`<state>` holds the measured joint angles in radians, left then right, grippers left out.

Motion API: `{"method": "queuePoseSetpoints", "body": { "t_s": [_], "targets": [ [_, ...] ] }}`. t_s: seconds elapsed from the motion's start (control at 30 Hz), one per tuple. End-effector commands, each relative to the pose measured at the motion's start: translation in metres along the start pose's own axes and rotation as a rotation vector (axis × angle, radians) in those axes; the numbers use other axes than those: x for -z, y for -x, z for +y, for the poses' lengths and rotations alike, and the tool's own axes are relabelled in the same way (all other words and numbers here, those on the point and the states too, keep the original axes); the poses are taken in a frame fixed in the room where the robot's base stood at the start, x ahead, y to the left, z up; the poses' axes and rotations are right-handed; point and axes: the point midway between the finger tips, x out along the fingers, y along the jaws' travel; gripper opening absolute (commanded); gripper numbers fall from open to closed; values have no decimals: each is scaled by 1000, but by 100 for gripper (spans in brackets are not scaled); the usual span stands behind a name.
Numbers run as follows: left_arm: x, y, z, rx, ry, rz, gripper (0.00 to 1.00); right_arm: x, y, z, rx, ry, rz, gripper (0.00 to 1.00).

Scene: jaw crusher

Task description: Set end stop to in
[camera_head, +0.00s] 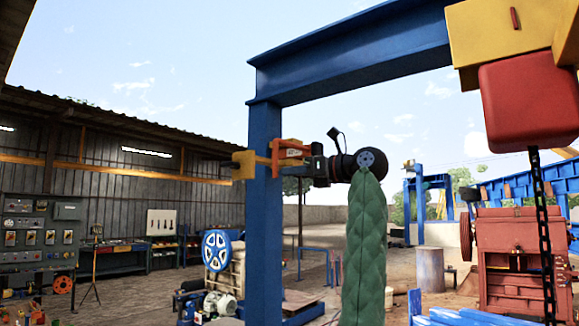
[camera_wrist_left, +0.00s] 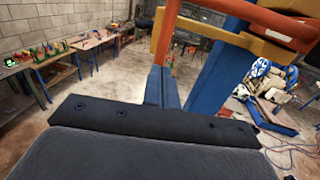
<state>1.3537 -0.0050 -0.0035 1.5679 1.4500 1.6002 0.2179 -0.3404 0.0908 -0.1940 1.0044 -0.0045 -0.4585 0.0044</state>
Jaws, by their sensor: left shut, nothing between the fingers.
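The end stop shows in the head view as an orange-red piece (camera_head: 290,150) with yellow parts, on the blue post of the gantry. In the left wrist view its orange-red bar (camera_wrist_left: 270,22) crosses the top, with one leg hanging down at the middle. My left gripper (camera_head: 311,160) is just right of the orange-red piece in the head view. In the left wrist view its two blue-grey fingers (camera_wrist_left: 162,87) are together and empty, close under the hanging leg. I cannot tell if they touch it. My right gripper is not in view.
A red hoist block (camera_head: 525,100) with a black chain (camera_head: 541,210) hangs at the right. A red crusher (camera_head: 515,255) stands behind. Open floor lies beyond.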

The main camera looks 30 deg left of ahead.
Motion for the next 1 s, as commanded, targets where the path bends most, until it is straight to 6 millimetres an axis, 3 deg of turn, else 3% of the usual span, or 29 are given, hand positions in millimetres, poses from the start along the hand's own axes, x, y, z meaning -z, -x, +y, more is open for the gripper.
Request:
{"method": "queuePoseSetpoints", "body": {
  "t_s": [0.2,0.7,0.77,0.87,1.0],
  "targets": [
    [0,-9,0,0,-1,0,0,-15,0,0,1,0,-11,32],
    [2,-19,-2,0,0,1,0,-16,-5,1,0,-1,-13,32],
    [2,-27,-3,0,1,2,0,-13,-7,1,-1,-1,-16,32],
    [2,-43,-6,0,1,1,0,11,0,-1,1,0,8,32],
    [0,-51,-8,0,0,0,0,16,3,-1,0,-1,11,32]
  ]
}}
